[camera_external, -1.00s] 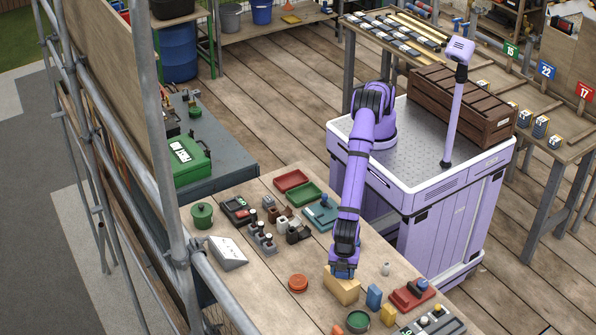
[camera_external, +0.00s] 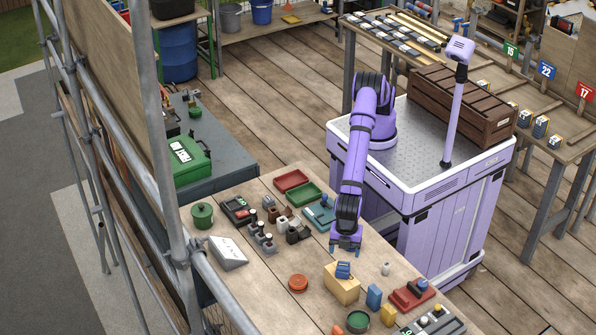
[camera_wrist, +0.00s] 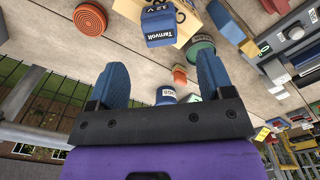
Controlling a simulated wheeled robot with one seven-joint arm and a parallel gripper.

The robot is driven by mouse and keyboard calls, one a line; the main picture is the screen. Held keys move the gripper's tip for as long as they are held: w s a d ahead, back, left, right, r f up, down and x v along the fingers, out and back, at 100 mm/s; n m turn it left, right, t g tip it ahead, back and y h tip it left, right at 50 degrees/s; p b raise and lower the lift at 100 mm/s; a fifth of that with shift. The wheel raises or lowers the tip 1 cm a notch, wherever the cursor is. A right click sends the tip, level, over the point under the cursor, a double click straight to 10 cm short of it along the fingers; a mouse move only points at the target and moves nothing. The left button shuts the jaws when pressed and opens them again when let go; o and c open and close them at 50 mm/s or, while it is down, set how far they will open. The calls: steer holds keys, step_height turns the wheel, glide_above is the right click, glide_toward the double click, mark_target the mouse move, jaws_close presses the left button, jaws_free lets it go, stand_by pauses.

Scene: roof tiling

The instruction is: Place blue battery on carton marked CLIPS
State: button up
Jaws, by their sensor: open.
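The blue battery (camera_external: 343,270) rests on top of the tan carton (camera_external: 343,289) near the table's front edge. In the wrist view the battery (camera_wrist: 159,24) shows a "Tarnvolt" label and sits over the carton (camera_wrist: 186,28). The carton's marking cannot be read in these frames. My gripper (camera_external: 346,249) is above and behind the battery, apart from it. In the wrist view its two blue fingers (camera_wrist: 161,85) are spread with nothing between them.
An orange disc (camera_external: 298,283) lies to the left. The table between disc and carton is clear.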

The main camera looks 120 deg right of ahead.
mark_target(342, 264)
steer(key=shift+r, duration=1.2)
steer(key=d+r+m+t, duration=0.1)
steer(key=d+r+m, duration=0.1)
steer(key=d+r, duration=1.25)
steer(key=s+d+r+m+t, duration=0.1)
steer(key=s+d+r, duration=0.2)
steer(key=d+r, duration=0.4)
steer(key=s+d+r+m, duration=0.1)
steer(key=s+d+r, duration=0.25)
steer(key=d, duration=0.55)
steer(key=s+d+r+m+t, duration=0.1)
steer(key=s+d+r, duration=0.1)
steer(key=s+d, duration=0.45)
steer(key=s+d+r+m+t, duration=0.1)
steer(key=s+d+r, duration=0.2)
steer(key=s+d, duration=0.35)
steer(key=s+d+f+m, duration=0.1)
steer(key=s+d+f, duration=0.1)
steer(key=s+d, duration=0.2)
steer(key=s+d+f+m+t, duration=0.1)
steer(key=s+d, duration=0.3)
steer(key=s, duration=0.7)
steer(key=shift+s+d+f+m, duration=0.3)
steer(key=shift+f+m, duration=0.2)
steer(key=shift+f, duration=0.25)
